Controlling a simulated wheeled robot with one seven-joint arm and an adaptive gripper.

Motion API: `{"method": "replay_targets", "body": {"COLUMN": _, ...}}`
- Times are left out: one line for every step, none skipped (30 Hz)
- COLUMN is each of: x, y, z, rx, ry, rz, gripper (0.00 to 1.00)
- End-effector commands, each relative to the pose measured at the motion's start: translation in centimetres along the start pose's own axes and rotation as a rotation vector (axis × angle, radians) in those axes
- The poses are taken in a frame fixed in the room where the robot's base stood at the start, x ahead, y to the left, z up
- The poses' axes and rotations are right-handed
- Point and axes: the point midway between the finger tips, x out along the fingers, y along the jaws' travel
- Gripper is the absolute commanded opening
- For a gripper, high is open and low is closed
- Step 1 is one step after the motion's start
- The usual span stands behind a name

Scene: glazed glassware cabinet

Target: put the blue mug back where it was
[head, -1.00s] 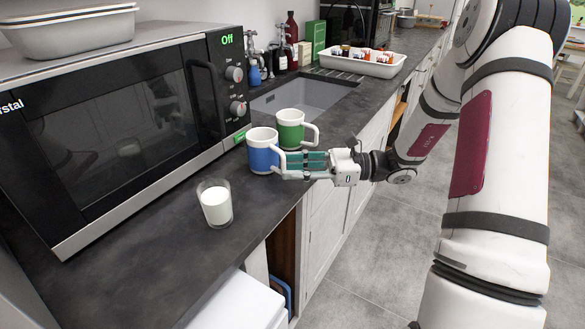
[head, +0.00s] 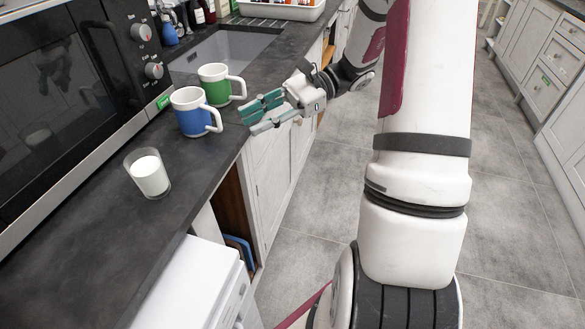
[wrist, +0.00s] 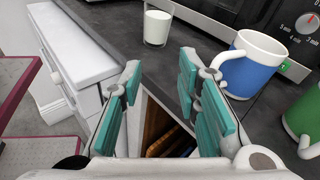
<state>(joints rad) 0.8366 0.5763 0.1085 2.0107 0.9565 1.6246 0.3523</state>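The blue mug (head: 193,113), with a white rim and handle, stands upright on the dark counter, its handle towards my gripper. My gripper (head: 257,110) is apart from it, to its right near the counter's front edge, with nothing between its fingers. In the wrist view the teal-padded fingers of my gripper (wrist: 160,98) are spread apart, and the blue mug (wrist: 250,66) stands beyond the right finger. A green mug (head: 216,86) stands close behind the blue one; it is partly cut off in the wrist view (wrist: 305,112).
A glass of milk (head: 149,174) stands on the counter (head: 95,220), nearer than the mugs. The black microwave (head: 60,90) is at left and a sink (head: 225,50) is behind the mugs. Below the counter edge is an open compartment with blue and brown boards (head: 240,248).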

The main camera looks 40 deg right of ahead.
Motion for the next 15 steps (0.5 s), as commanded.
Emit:
{"method": "replay_targets", "body": {"x": 1.5, "y": 1.1, "z": 1.6, "rx": -0.055, "ry": 0.059, "rz": 0.069, "gripper": 0.3}}
{"method": "replay_targets", "body": {"x": 2.2, "y": 1.8, "z": 2.3, "rx": -0.085, "ry": 0.094, "rz": 0.107, "gripper": 0.3}}
{"method": "replay_targets", "body": {"x": 3.0, "y": 2.9, "z": 3.1, "rx": -0.125, "ry": 0.136, "rz": 0.158, "gripper": 0.3}}
{"method": "replay_targets", "body": {"x": 3.6, "y": 3.6, "z": 3.7, "rx": -0.158, "ry": 0.169, "rz": 0.195, "gripper": 0.3}}
{"method": "replay_targets", "body": {"x": 4.2, "y": 4.4, "z": 4.2, "rx": -0.189, "ry": 0.2, "rz": 0.232, "gripper": 0.3}}
{"method": "replay_targets", "body": {"x": 4.8, "y": 5.5, "z": 4.9, "rx": -0.233, "ry": 0.242, "rz": 0.28, "gripper": 0.3}}
{"method": "replay_targets", "body": {"x": 5.2, "y": 6.3, "z": 5.4, "rx": -0.267, "ry": 0.272, "rz": 0.315, "gripper": 0.3}}
{"method": "replay_targets", "body": {"x": 5.6, "y": 7.1, "z": 5.8, "rx": -0.302, "ry": 0.302, "rz": 0.35, "gripper": 0.3}}
{"method": "replay_targets", "body": {"x": 6.0, "y": 8.2, "z": 6.3, "rx": -0.348, "ry": 0.342, "rz": 0.396, "gripper": 0.3}}
{"method": "replay_targets", "body": {"x": 6.3, "y": 9.0, "z": 6.7, "rx": -0.385, "ry": 0.371, "rz": 0.43, "gripper": 0.3}}
{"method": "replay_targets", "body": {"x": 6.5, "y": 9.8, "z": 7.1, "rx": -0.421, "ry": 0.4, "rz": 0.463, "gripper": 0.3}}
{"method": "replay_targets", "body": {"x": 6.8, "y": 10.9, "z": 7.5, "rx": -0.47, "ry": 0.437, "rz": 0.507, "gripper": 0.3}}
{"method": "replay_targets", "body": {"x": 6.9, "y": 11.7, "z": 7.8, "rx": -0.509, "ry": 0.466, "rz": 0.54, "gripper": 0.3}}
{"method": "replay_targets", "body": {"x": 7.0, "y": 12.5, "z": 8.1, "rx": -0.549, "ry": 0.494, "rz": 0.572, "gripper": 0.3}}
{"method": "replay_targets", "body": {"x": 7.1, "y": 13.5, "z": 8.4, "rx": -0.6, "ry": 0.53, "rz": 0.613, "gripper": 0.3}}
